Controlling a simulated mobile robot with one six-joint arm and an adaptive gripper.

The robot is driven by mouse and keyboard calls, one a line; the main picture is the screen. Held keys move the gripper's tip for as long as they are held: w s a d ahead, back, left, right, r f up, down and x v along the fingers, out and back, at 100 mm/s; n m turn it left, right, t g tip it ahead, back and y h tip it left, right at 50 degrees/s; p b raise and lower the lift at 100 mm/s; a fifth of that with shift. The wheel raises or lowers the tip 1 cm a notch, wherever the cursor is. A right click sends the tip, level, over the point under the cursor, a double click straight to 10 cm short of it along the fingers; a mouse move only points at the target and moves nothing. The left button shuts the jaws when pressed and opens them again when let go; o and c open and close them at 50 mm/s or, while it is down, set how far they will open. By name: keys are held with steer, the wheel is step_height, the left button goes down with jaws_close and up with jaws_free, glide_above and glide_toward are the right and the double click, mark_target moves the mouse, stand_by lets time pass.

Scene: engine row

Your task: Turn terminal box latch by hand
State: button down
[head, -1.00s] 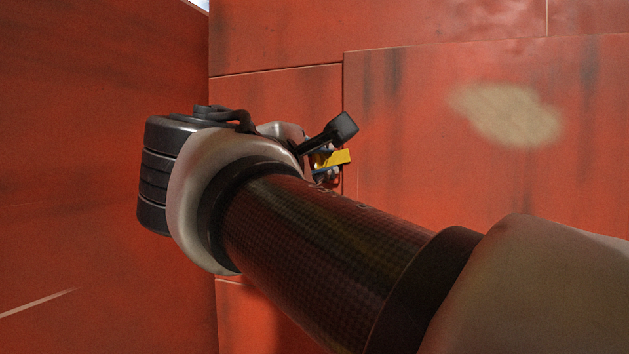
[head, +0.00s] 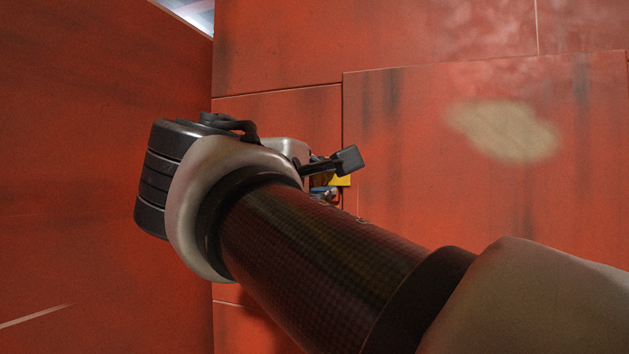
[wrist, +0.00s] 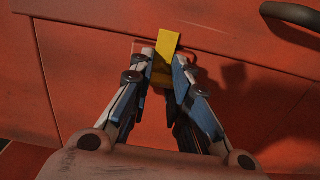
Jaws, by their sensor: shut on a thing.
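The yellow latch (wrist: 168,43) sits on the red panel near a seam, at the top middle of the wrist view. In that view it stands slightly tilted, its top leaning right. My gripper (wrist: 167,78) is shut on the latch, with a blue-and-grey finger on each side of it. In the head view a small part of the yellow latch (head: 342,181) shows beyond my wrist. My arm and wrist hide most of the gripper and latch there.
A red panel with seams and a pale worn patch (head: 503,131) stands ahead. Another red wall (head: 80,130) rises close on the left. A dark curved handle (wrist: 291,15) is at the top right of the wrist view.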

steer(key=c, duration=1.9)
jaws_free()
steer(key=shift+s+f, duration=0.1)
steer(key=shift+f, duration=0.15)
steer(key=o, duration=0.3)
steer(key=shift+s+a+r, duration=0.1)
steer(key=shift+s+r, duration=0.05)
steer(key=shift+o, duration=1.3)
steer(key=o, duration=0.7)
steer(key=shift+r, duration=0.1)
steer(key=shift+c, duration=0.2)
